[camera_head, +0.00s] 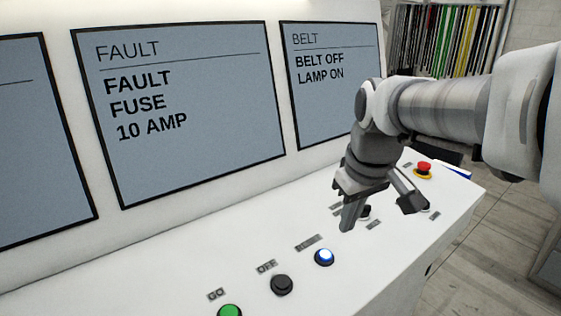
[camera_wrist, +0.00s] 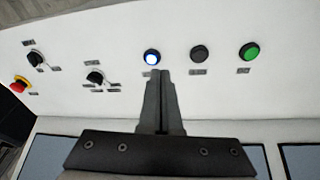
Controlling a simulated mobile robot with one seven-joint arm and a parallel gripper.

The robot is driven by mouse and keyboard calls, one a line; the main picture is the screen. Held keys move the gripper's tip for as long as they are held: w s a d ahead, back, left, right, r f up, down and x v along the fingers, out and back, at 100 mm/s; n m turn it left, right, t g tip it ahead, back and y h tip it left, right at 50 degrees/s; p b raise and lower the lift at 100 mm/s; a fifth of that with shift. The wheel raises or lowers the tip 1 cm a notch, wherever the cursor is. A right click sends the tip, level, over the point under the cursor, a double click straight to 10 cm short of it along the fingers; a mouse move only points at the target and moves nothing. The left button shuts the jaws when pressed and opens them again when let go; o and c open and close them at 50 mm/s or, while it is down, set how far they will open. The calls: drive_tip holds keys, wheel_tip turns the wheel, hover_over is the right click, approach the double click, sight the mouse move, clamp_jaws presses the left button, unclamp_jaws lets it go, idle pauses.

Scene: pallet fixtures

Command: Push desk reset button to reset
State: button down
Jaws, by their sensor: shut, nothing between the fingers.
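The blue lit button (camera_head: 324,257) sits on the white sloped desk panel (camera_head: 200,275), right of the black button; its label is too blurred to read for sure. It also shows in the wrist view (camera_wrist: 152,57), glowing blue-white. My gripper (camera_head: 347,222) is shut and empty, above the panel to the upper right of the blue button. In the wrist view my fingertips (camera_wrist: 157,76) lie together just below the blue button in the picture. I cannot tell whether they touch the panel; the button's face is in full view.
A black button (camera_head: 281,285) labelled OFF and a green button (camera_head: 230,311) labelled GO are in the same row. Black knobs (camera_wrist: 96,77) and a red emergency button (camera_head: 424,167) lie on the other side. A screen (camera_head: 180,105) reads FAULT FUSE 10 AMP; another (camera_head: 335,85) reads BELT OFF LAMP ON.

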sight(325, 254)
drive_tip(key=w+f+n+g, duration=0.1)
drive_tip(key=w+f+n, duration=0.1)
drive_tip(key=w, duration=0.6)
drive_tip(key=shift+w+d+f+n+y, duration=0.15)
drive_tip(key=shift+d+f+n+y, duration=0.15)
drive_tip(key=f, duration=0.4)
drive_tip(key=w+f, duration=0.1)
drive_tip(key=f, duration=0.4)
drive_tip(key=w+a+f+p, duration=0.1)
drive_tip(key=f, duration=0.3)
drive_tip(key=shift+f, duration=0.4)
